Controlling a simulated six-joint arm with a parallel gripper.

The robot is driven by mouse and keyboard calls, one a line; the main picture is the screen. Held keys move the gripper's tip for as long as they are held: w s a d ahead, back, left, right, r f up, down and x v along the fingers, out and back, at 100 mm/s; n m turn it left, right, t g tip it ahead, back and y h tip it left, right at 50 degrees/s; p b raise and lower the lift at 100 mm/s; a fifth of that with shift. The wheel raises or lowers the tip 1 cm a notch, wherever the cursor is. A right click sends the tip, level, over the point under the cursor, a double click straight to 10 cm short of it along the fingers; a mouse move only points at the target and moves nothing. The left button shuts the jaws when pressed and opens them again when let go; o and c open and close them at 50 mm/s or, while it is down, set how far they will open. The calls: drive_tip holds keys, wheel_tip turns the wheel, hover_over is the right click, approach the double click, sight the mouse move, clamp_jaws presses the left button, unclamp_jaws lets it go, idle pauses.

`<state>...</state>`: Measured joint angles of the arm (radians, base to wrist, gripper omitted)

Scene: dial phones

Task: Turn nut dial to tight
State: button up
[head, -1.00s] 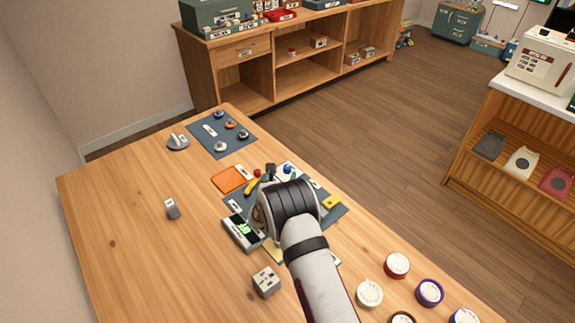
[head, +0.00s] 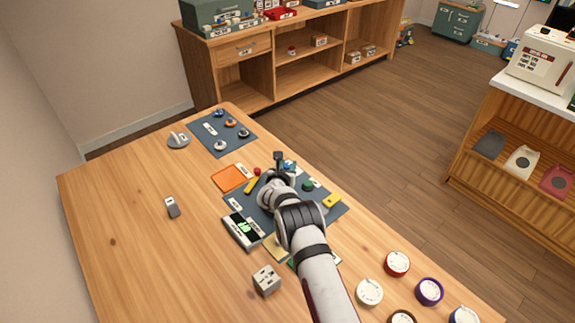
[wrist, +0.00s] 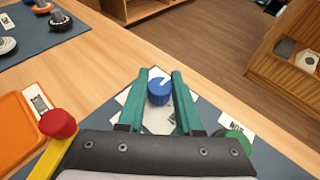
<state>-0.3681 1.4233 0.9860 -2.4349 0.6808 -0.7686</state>
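A blue dial knob (wrist: 160,91) with a white pointer line stands on a pale plate (wrist: 160,121) in the wrist view. I cannot read a label that shows whether it is the nut dial. My gripper (wrist: 161,76) has its two teal fingers spread on either side of the knob, with small gaps and no clear contact. In the head view the blue knob (head: 290,166) is partly hidden behind my gripper (head: 279,157). A green knob (wrist: 232,143) with a white label (wrist: 236,130) sits to the right, partly covered by the gripper body.
A yellow lever with a red knob (wrist: 58,124) and an orange tray (wrist: 18,131) lie to the left. A device with a green screen (head: 243,230) stands beside the dark mat (head: 238,213). Another mat with knobs (head: 222,134) is farther back. The table's left side is mostly clear.

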clamp_jaws()
drive_tip(key=m+h, duration=0.2)
drive_tip(key=shift+w+r+h, duration=0.1)
drive_tip(key=shift+w+h, duration=0.05)
drive_tip(key=shift+h, duration=0.25)
drive_tip(key=shift+m+g+h, duration=0.4)
drive_tip(key=shift+m, duration=0.2)
drive_tip(key=o, duration=0.7)
unclamp_jaws()
drive_tip(key=shift+o, duration=0.2)
